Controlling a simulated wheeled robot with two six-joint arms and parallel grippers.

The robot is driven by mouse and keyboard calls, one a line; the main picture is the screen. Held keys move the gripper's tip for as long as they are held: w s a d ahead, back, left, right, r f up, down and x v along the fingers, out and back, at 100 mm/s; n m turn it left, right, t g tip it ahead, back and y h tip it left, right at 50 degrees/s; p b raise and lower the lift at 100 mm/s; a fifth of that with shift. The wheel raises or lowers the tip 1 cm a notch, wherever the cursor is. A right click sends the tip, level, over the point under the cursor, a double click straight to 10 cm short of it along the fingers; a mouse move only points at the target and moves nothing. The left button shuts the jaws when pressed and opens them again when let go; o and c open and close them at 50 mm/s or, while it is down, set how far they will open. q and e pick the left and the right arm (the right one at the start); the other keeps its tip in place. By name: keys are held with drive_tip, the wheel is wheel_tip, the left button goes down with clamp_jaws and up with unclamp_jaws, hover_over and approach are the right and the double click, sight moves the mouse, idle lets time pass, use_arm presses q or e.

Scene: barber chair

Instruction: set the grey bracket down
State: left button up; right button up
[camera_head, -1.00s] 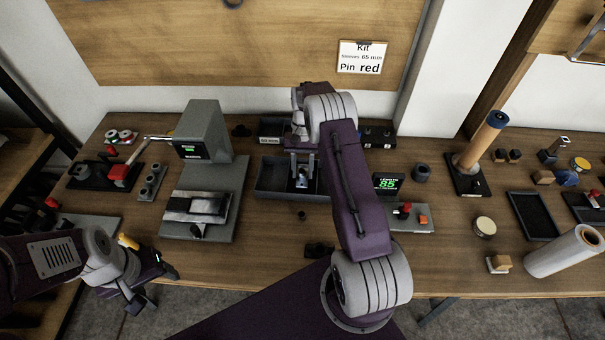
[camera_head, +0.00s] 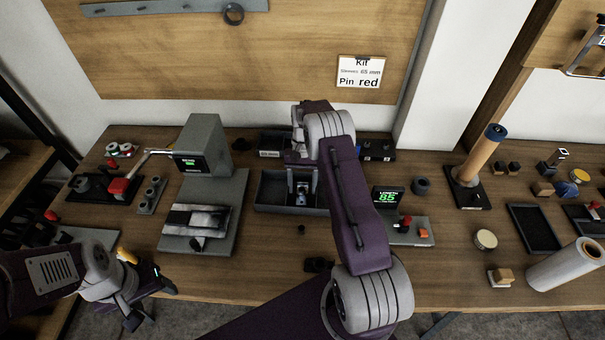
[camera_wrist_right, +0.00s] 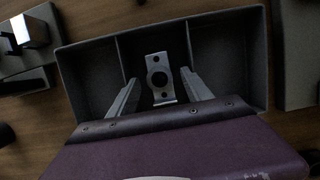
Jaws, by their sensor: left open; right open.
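My right gripper (camera_head: 302,186) is over the tray. In the right wrist view its two fingers stand apart, one on each side of the bracket, with gaps between. My left gripper (camera_head: 152,306) is open and empty at the table's front left edge, far from the bracket.
A grey press-like machine (camera_head: 205,150) stands left of the tray. A length gauge (camera_head: 388,197) reading 85 stands to its right. A sign (camera_head: 360,72) reads sleeves 65 mm, pin red. A small dark block (camera_head: 318,265) lies in front of the tray.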

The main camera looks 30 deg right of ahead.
drive_tip(key=v, duration=1.1)
drive_tip(key=s+a+r+n+t, duration=0.1)
drive_tip(key=s+a+r+n, duration=0.1)
drive_tip(key=a, duration=0.3)
drive_tip(key=s+a+n+t, duration=0.1)
drive_tip(key=s+a, duration=0.1)
drive_tip(key=s, duration=0.4)
drive_tip(key=s+a+n+t+h, duration=0.1)
drive_tip(key=s+a, duration=0.2)
drive_tip(key=s, duration=0.3)
drive_tip(key=s+a+f+n+t, duration=0.1)
drive_tip(key=s+a+n, duration=0.1)
drive_tip(key=s, duration=0.5)
drive_tip(key=shift+a+h, duration=0.3)
drive_tip(key=shift+a, duration=0.15)
drive_tip(key=shift+s, duration=0.15)
